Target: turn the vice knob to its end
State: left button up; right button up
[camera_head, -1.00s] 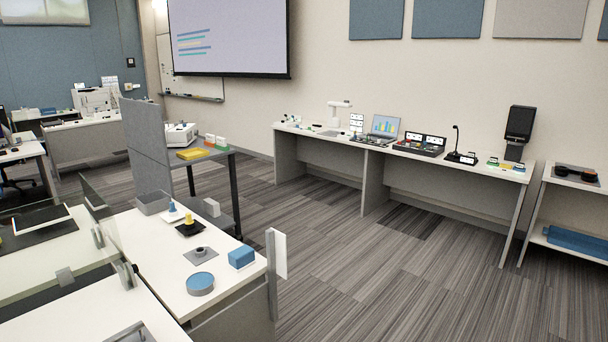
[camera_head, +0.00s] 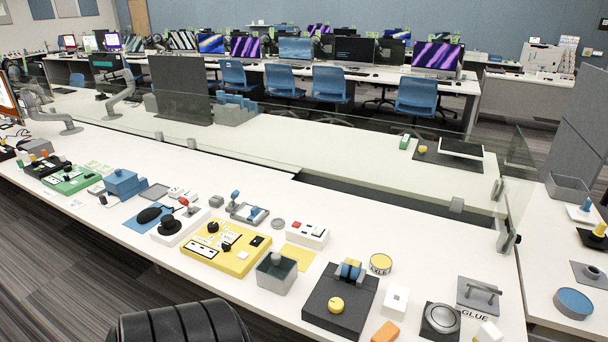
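A black block (camera_head: 321,315) near the front edge of the white bench carries a round yellow knob (camera_head: 336,305) on its front part. Blue jaw-like pieces (camera_head: 348,270) with a thin yellowish part between them stand behind the knob. This looks like the vice, but I cannot be sure at this size. How far the knob is turned cannot be told. Neither of my grippers is in view, and nothing touches the knob.
The white bench (camera_head: 452,268) is crowded: a grey open box (camera_head: 276,274) and a yellow panel (camera_head: 226,245) stand left of the block, a dark round dial (camera_head: 440,320) right. A glass screen runs behind. A black ribbed shape (camera_head: 180,324) fills the lower edge.

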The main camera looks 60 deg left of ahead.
aim_at(336, 305)
jog(key=u, duration=1.55)
